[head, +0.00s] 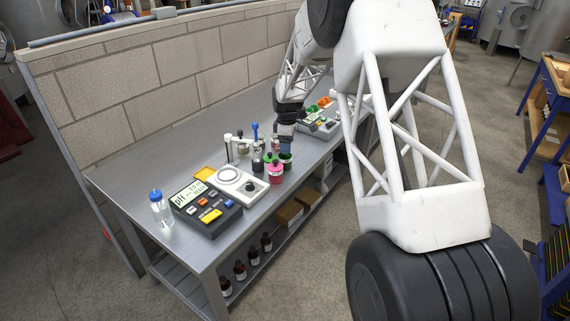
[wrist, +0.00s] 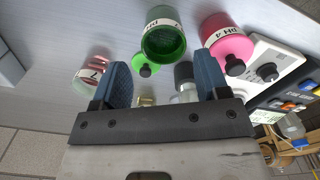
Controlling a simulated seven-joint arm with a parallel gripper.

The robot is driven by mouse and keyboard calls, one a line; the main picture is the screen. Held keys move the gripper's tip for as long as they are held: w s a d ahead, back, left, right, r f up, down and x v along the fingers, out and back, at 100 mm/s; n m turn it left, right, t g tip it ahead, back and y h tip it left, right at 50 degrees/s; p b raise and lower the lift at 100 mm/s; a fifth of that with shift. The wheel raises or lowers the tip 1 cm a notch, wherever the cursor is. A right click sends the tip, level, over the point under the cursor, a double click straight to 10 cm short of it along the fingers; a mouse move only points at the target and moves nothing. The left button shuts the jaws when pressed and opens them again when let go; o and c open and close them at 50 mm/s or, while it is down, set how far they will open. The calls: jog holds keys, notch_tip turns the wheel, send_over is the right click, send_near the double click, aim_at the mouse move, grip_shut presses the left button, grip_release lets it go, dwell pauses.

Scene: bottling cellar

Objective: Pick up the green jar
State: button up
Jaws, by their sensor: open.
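The green jar (wrist: 164,42) shows in the wrist view at top centre, with a white label. In the head view it (head: 286,161) is partly hidden by my gripper (head: 286,146). My gripper (wrist: 162,75) is open, its two blue fingers apart. In the wrist view the jar appears just beyond the fingertips, roughly in line with the gap. Nothing is visibly held. I cannot tell whether a finger touches the jar. A green disc with a black knob (wrist: 146,66) shows close to the jar.
A pink jar (wrist: 228,44) marked pH 4 stands close beside the green jar. Another labelled jar (wrist: 90,78) is near the left finger. The pH meter (head: 206,207), white stirrer (head: 238,184) and a blue-capped bottle (head: 160,209) stand on the metal bench (head: 143,170). A block wall (head: 165,75) runs behind.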

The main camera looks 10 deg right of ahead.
aim_at(287, 160)
jog(key=shift+f, duration=1.3)
jog(key=shift+s+f, duration=0.2)
jog(key=shift+f, duration=2.4)
jog(key=c, duration=0.8)
jog(key=shift+r, duration=0.1)
jog(key=shift+r, duration=4.95)
